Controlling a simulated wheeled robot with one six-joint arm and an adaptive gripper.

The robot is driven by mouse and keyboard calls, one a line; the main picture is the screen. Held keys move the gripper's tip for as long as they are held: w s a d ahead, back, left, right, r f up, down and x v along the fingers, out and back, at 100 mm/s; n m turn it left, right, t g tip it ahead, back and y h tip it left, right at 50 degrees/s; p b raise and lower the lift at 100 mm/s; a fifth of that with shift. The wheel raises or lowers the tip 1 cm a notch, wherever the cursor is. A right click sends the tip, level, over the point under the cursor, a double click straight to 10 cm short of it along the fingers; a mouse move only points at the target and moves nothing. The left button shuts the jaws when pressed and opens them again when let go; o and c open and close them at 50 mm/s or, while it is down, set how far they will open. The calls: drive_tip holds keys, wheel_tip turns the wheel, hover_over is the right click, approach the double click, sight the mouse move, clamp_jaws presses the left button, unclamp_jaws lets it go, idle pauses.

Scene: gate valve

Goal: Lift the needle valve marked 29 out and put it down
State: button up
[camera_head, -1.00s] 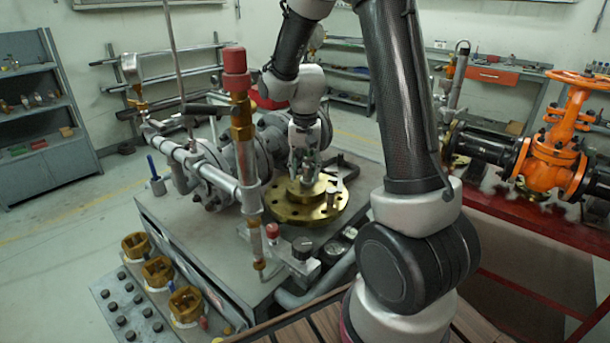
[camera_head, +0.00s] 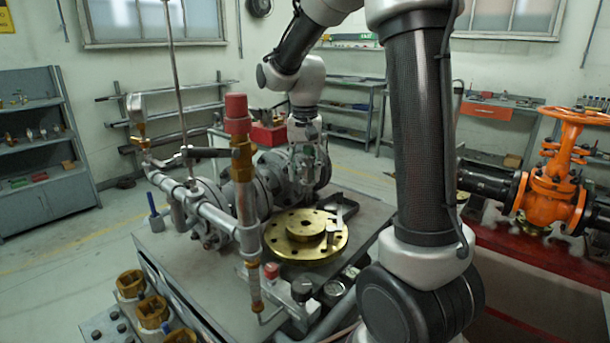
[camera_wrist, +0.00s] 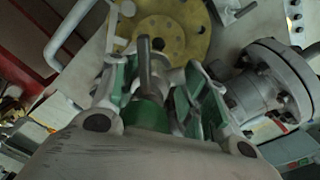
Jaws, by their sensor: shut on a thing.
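My gripper (camera_head: 309,170) hangs above the brass flange (camera_head: 282,250), with a visible gap between them. In the wrist view my gripper (camera_wrist: 150,88) is shut around the needle valve (camera_wrist: 145,72), which shows as a grey stem with a dark tip and a green part at its base. The fingers hide much of its body, and I cannot read the mark 29. The flange (camera_wrist: 190,45) lies beyond the fingers at the top of the wrist view. Its raised hub, with a dark centre hole, is bare in the head view.
A grey pipe assembly with a red-capped brass fitting (camera_head: 238,120) stands left of the flange. A caliper-like tool (camera_head: 336,222) lies on the flange's right edge. An orange gate valve (camera_head: 556,170) is far right. The grey bench top has free room at front left.

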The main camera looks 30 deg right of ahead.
drive_tip(key=shift+r, duration=1.1)
